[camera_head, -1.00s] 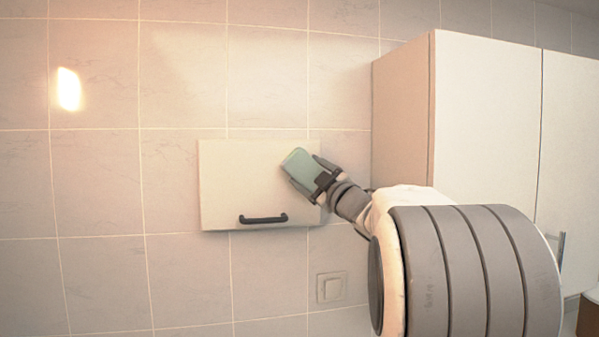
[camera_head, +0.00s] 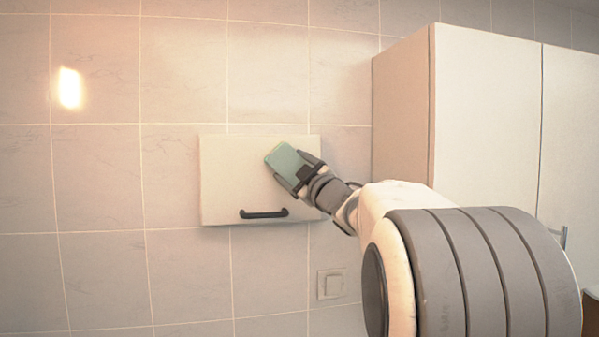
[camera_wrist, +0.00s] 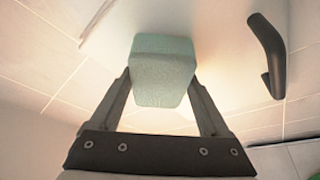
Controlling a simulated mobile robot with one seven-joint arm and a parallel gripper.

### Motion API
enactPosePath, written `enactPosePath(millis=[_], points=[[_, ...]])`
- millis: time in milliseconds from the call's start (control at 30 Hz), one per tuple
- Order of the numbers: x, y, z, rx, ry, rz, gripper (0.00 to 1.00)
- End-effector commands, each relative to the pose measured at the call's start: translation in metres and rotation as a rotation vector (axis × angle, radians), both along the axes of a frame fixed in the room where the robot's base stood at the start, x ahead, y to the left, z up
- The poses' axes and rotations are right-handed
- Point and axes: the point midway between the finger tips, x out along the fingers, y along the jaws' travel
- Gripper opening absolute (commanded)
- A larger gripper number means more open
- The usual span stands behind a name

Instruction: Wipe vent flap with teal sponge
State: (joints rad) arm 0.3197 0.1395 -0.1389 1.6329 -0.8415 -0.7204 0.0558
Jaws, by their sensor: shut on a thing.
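The vent flap (camera_head: 228,176) is a white panel on the tiled wall with a dark bar handle (camera_head: 263,214) along its lower edge. The handle also shows at the right of the wrist view (camera_wrist: 270,58). My gripper (camera_head: 290,172) is shut on the teal sponge (camera_head: 284,158), in front of the flap's upper right part. In the wrist view the sponge (camera_wrist: 162,70) sits between both fingers, its far end towards the pale flap. I cannot tell whether the sponge touches the flap.
A tall white cabinet (camera_head: 485,120) stands on the right, close beside my arm. A wall switch (camera_head: 331,284) is below the flap to the right. The tiled wall (camera_head: 100,180) left of the flap is bare.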

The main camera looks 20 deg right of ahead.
Motion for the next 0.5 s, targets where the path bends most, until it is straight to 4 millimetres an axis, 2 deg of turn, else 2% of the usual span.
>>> enactPosePath(millis=[133, 500], points=[[0.005, 0.018, -0.003, 0.001, 0.000, 0.009, 0.35], [0.009, 0.037, -0.003, 0.000, 0.001, 0.012, 0.35]])
